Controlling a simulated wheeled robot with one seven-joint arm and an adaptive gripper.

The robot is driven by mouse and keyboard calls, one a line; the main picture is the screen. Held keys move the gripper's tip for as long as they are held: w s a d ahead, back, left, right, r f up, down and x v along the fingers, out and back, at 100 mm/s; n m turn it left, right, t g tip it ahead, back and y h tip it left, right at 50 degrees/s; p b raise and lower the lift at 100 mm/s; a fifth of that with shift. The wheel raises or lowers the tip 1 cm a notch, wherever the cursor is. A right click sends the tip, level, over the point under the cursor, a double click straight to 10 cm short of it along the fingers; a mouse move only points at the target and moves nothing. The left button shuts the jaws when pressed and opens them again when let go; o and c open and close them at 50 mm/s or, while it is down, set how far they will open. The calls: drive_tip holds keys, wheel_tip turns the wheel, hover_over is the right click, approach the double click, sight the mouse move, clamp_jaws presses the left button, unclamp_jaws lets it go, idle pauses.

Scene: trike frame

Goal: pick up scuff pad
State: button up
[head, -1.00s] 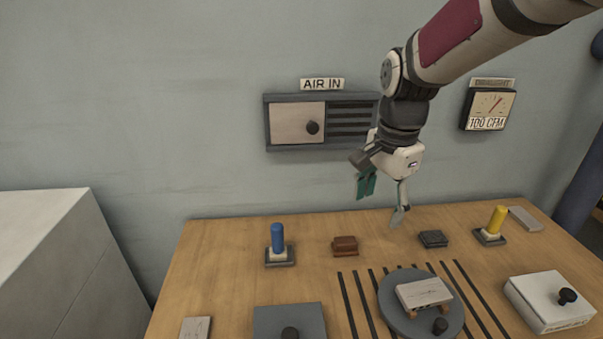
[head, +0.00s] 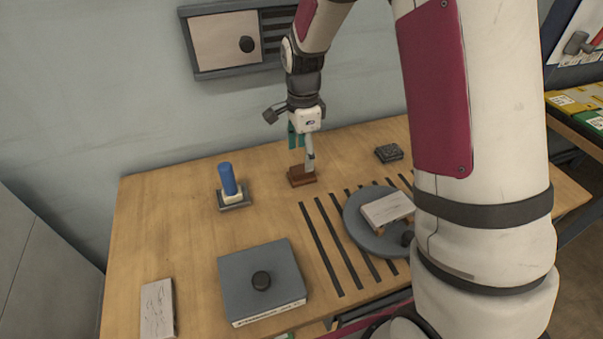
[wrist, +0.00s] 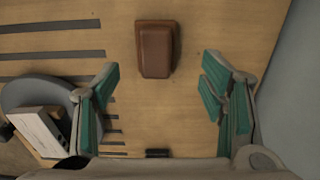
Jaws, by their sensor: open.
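A reddish-brown block (head: 302,177), which looks like the scuff pad, lies on the wooden table near its back edge. It has a raised, narrower top. My gripper (head: 303,153) points down just above it in the head view, its fingers spread. In the wrist view the brown block (wrist: 155,48) lies at the top middle, between the lines of the two green-padded fingers but beyond their tips. Nothing is held. In the head view the fingers cover a little of the block's back.
A blue peg on a base (head: 229,187) stands left of the block. A dark grey block (head: 389,152) lies to its right. A round grey plate (head: 362,239) carries a pale block. A grey box with a knob (head: 262,283) stands in front. Dark slots cross the table nearby.

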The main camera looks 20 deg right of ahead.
sight(302, 168)
drive_tip(key=f, duration=0.5)
drive_tip(key=shift+s+a+f, duration=0.15)
drive_tip(key=shift+s+f, duration=0.15)
drive_tip(key=c, duration=1.2)
